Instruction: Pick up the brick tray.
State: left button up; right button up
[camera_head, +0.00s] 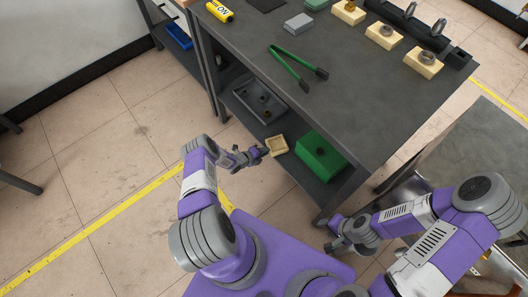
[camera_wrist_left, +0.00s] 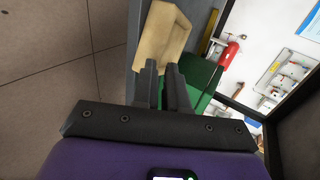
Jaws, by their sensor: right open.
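The brick tray is a small pale-yellow tray (camera_head: 278,145) at the edge of the lower shelf under the grey workbench. It also shows in the left wrist view (camera_wrist_left: 165,35), just beyond the fingertips. My left gripper (camera_head: 262,152) is at its near left side. In the wrist view its fingers (camera_wrist_left: 163,68) are close together, with the tray's near wall between the tips. The tray's contact with the shelf is hard to see. My right gripper (camera_head: 332,235) is open and empty near the bench's near corner, away from the tray.
A green box (camera_head: 320,155) stands right of the tray on the lower shelf. A grey bin (camera_head: 260,100) stands behind it. Green-handled tongs (camera_head: 292,66) and several wooden blocks lie on the bench top (camera_head: 345,105). The floor to the left is clear.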

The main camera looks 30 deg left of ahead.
pick_arm(q)
jog(key=o, duration=0.6)
jog(key=shift+r, duration=0.1)
